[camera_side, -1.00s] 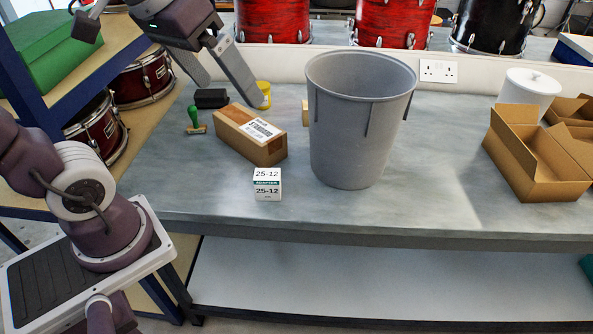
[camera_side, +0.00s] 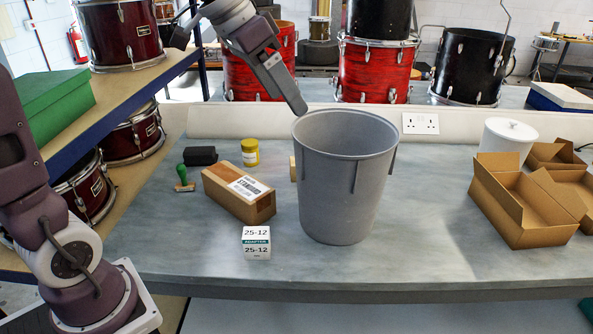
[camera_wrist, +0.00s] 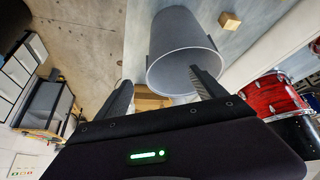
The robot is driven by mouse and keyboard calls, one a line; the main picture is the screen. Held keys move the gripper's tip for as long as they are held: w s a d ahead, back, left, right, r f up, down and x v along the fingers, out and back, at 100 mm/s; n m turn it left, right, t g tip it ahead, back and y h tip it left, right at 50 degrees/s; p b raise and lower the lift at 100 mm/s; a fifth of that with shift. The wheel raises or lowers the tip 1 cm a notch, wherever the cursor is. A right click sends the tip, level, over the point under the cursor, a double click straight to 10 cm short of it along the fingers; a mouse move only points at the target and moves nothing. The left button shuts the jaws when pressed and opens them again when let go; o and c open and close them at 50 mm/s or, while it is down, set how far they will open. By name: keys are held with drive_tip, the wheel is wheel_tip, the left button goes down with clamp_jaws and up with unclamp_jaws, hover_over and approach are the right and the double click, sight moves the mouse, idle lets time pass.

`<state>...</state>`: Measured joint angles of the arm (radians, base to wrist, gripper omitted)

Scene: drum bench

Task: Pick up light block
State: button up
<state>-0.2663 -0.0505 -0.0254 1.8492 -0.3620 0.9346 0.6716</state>
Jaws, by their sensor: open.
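The light block (camera_side: 292,168) is a small pale wooden cube on the grey bench. In the side view it is mostly hidden behind the left edge of the grey bin (camera_side: 342,190). In the wrist view the block (camera_wrist: 229,21) lies clear of the bin (camera_wrist: 180,45), to its upper right. My gripper (camera_wrist: 160,78) is open and empty in the wrist view, its fingers at the near side of the bin. In the side view one finger of my gripper (camera_side: 300,108) shows, its tip near the bin's left rim and apart from the block.
A brown carton (camera_side: 238,195), yellow jar (camera_side: 250,152), green-handled stamp (camera_side: 184,178), black object (camera_side: 200,156) and white box (camera_side: 256,242) stand left of the bin. Open cardboard boxes (camera_side: 525,205) and a white canister (camera_side: 507,137) stand right. The bench front is mostly clear.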

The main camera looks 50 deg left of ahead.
drive_tip(key=w+a+f+m+t+h, duration=0.1)
drive_tip(key=w+a+f, duration=0.2)
drive_tip(key=w+a, duration=0.55)
drive_tip(key=w+a+f+m+t+h, duration=0.1)
drive_tip(key=w+a+f+m, duration=0.15)
drive_tip(key=w+a, duration=0.65)
drive_tip(key=shift+m+h, duration=0.35)
drive_tip(key=shift+h, duration=0.25)
drive_tip(key=w+a+f, duration=0.1)
drive_tip(key=a+f, duration=0.1)
drive_tip(key=f, duration=0.6)
drive_tip(key=w+a+f, duration=0.1)
drive_tip(key=a+f, duration=0.1)
drive_tip(key=f, duration=0.7)
drive_tip(key=w+a+f, duration=0.2)
drive_tip(key=f, duration=0.7)
drive_tip(key=shift+a+f, duration=0.1)
drive_tip(key=shift+a, duration=0.2)
drive_tip(key=x, duration=0.6)
drive_tip(key=shift+d+f, duration=0.25)
drive_tip(key=shift+d, duration=0.15)
drive_tip(key=shift+w+d+f, duration=0.1)
drive_tip(key=shift+w+f, duration=0.05)
drive_tip(key=shift+w, duration=0.05)
drive_tip(key=c, duration=1.5)
